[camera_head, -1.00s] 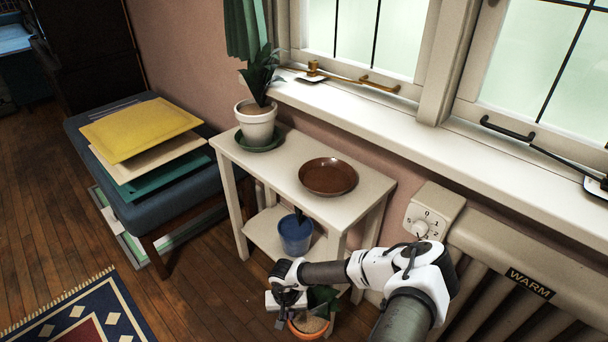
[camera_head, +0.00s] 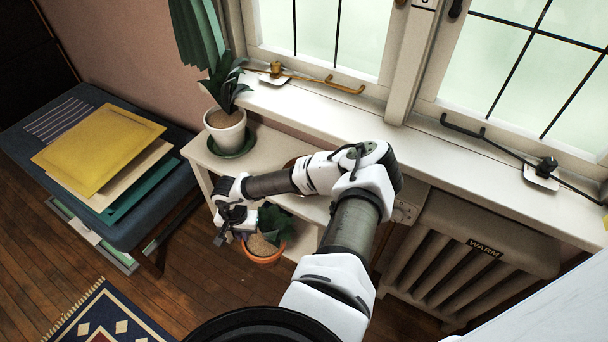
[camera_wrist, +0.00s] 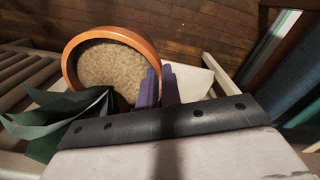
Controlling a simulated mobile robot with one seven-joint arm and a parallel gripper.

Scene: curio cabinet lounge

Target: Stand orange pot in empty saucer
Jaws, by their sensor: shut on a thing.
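The orange pot (camera_head: 262,257) holds pale soil and a dark green leafy plant; its rim and soil fill the upper left of the wrist view (camera_wrist: 112,35). My gripper (camera_head: 240,228) is shut on the pot's rim, and its purple fingers (camera_wrist: 158,86) show at the rim in the wrist view. The pot is upright or nearly so, in front of the white stand and apparently off the floor. The empty brown saucer (camera_head: 290,163) on the stand top is almost wholly hidden behind my arm; only a sliver of its edge shows.
A white pot with a plant (camera_head: 226,131) stands in a green saucer (camera_head: 236,152) at the left end of the white stand (camera_head: 199,152). A blue bench (camera_head: 120,229) with folders is to the left. A radiator (camera_head: 440,262) and windowsill (camera_head: 400,138) flank the right and back.

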